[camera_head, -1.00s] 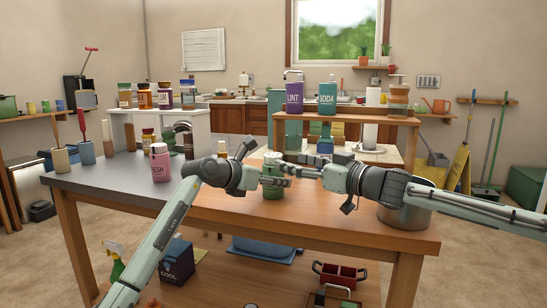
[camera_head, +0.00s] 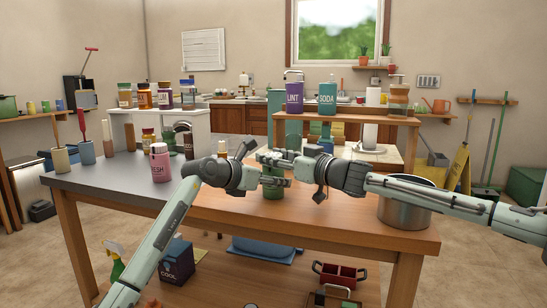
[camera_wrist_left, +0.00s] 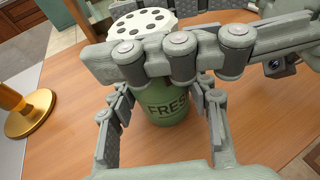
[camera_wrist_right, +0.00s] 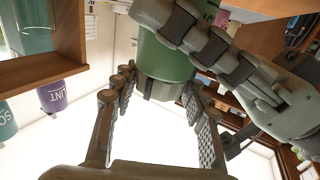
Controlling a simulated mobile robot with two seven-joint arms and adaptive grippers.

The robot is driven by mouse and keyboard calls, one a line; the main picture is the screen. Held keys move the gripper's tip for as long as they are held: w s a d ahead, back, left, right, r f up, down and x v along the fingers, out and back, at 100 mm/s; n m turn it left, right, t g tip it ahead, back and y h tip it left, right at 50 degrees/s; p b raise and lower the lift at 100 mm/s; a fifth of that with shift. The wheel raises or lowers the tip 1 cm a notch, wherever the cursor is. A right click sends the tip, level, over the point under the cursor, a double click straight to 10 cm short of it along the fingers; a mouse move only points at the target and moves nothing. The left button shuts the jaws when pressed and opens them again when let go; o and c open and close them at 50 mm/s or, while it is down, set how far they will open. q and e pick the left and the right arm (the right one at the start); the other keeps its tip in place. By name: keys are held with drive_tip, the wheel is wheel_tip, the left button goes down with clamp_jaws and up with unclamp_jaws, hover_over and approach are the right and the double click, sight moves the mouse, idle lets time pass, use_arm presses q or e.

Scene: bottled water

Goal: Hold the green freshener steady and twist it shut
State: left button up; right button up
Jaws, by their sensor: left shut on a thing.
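The green freshener (camera_head: 273,189) stands upright near the middle of the wooden tabletop. Its label, partly hidden, reads "FRES" in the left wrist view (camera_wrist_left: 168,108). A pale lid with dark holes (camera_wrist_left: 143,21) is at its top. My left gripper (camera_head: 277,181) is shut on the freshener's body from the left. My right gripper (camera_head: 276,159) is higher, at lid level, from the right. In the right wrist view its fingers flank the shadowed lid (camera_wrist_right: 164,88); whether they press on it is unclear. My right gripper's links hide the lid's near edge in the left wrist view.
A pink bottle (camera_head: 160,163) stands left on the grey part of the table. A metal pot (camera_head: 405,209) is right, below my right arm. Purple (camera_head: 294,91) and teal (camera_head: 327,95) bottles stand on a raised wooden shelf (camera_head: 400,119) behind. The front tabletop is clear.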

sight(273, 154)
drive_tip(key=c, duration=0.6)
drive_tip(key=shift+s+a+f+m+t+h, duration=0.1)
drive_tip(key=shift+a+m+t+h, duration=0.05)
drive_tip(key=shift+m+t+h, duration=0.4)
drive_tip(key=shift+a+m+t+h, duration=0.15)
drive_tip(key=shift+m+t+h, duration=0.3)
drive_tip(key=shift+h, duration=0.2)
drive_tip(key=shift+m+t+h, duration=0.5)
drive_tip(key=shift+m+h, duration=0.1)
drive_tip(key=shift+h, duration=0.2)
drive_tip(key=shift+m+t+h, duration=0.7)
drive_tip(key=shift+m+h, duration=0.4)
drive_tip(key=shift+h, duration=0.5)
drive_tip(key=shift+d+h, duration=0.15)
drive_tip(key=shift+h, duration=0.15)
drive_tip(key=shift+d+m, duration=0.1)
drive_tip(key=shift+m, duration=0.2)
drive_tip(key=o, duration=1.2)
drive_tip(key=shift+c, duration=0.2)
wheel_tip(273, 154, up, 10)
drive_tip(key=shift+r, duration=0.15)
